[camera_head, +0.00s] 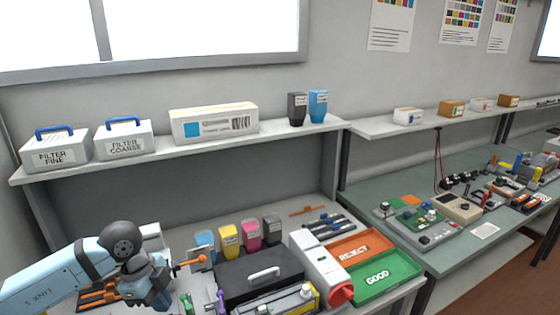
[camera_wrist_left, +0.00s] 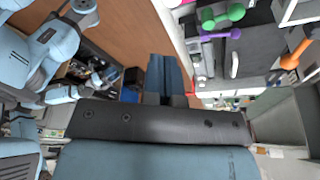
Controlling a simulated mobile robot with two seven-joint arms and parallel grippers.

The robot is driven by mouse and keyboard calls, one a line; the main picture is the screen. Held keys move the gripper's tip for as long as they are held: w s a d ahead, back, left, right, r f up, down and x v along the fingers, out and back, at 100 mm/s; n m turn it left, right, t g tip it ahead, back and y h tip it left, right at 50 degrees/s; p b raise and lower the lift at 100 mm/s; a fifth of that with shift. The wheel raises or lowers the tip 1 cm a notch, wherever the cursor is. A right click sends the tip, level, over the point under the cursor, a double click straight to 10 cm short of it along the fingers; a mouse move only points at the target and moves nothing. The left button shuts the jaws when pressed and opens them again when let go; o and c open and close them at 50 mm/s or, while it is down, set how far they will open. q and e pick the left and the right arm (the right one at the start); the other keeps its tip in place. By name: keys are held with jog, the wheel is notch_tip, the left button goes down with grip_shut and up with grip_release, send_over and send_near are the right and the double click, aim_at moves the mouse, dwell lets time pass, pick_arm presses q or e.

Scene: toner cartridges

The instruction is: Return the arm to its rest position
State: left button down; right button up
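My left arm comes in from the left in the head view, bent over the left part of the workbench (camera_head: 392,303). Its gripper (camera_head: 160,298) points down near the bottom edge, partly cut off and hidden by the wrist. In the left wrist view the two fingers of the left gripper (camera_wrist_left: 166,80) lie side by side with no visible gap and nothing between them. My right arm shows at the left of the left wrist view; its end is small, and its fingers cannot be made out. The right arm is not in the head view.
A black case (camera_head: 258,278), a white device with a red knob (camera_head: 318,268), an orange REJECT tray (camera_head: 385,240) and a green GOOD tray (camera_head: 412,270) stand right of the left gripper. Several toner cartridges (camera_head: 229,240) stand behind. A shelf (camera_head: 330,126) runs above.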

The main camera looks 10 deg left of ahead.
pick_arm(q)
jog(key=s+d+m+t+h, duration=0.1)
jog(key=s+d+t+h, duration=0.15)
jog(key=d+h, duration=0.6)
jog(key=s+d+t+h, duration=0.1)
jog(key=s+d+h, duration=0.3)
jog(key=d+h, duration=0.45)
jog(key=s+a+f+n+t+y, duration=0.1)
jog(key=a+f+n+t+y, duration=0.4)
jog(key=f+n+t+y, duration=0.8)
jog(key=s+a+f+n+g+y, duration=0.2)
jog(key=s+f+n+g+y, duration=0.1)
jog(key=s+f, duration=0.7)
jog(key=shift+s+f+g+y, duration=0.2)
jog(key=shift+g+y, duration=0.5)
jog(key=shift+g, duration=0.55)
jog(key=shift+a, duration=0.25)
